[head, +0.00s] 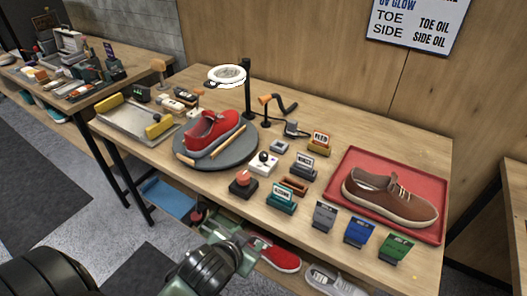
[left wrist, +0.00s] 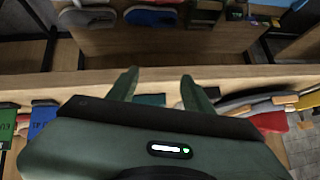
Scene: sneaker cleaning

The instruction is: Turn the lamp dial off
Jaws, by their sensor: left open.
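A ring lamp (head: 227,76) with a white, bright-looking ring stands on a black post (head: 247,90) at the back of the table. A small white box with a dark round knob (head: 263,160) sits in front of the turntable; I cannot tell for certain that this is the lamp dial. My left gripper (head: 232,238) is low at the table's front edge, apart from the box and the lamp. In the left wrist view its two fingers (left wrist: 158,88) are spread with nothing between them. My right gripper is not in view.
A red sneaker (head: 208,130) rests on the grey turntable (head: 216,157). A brown shoe (head: 390,194) lies on a red tray (head: 432,236). Small labelled blocks and cards (head: 360,231) crowd the front. Shoes (head: 280,257) sit on the shelf below.

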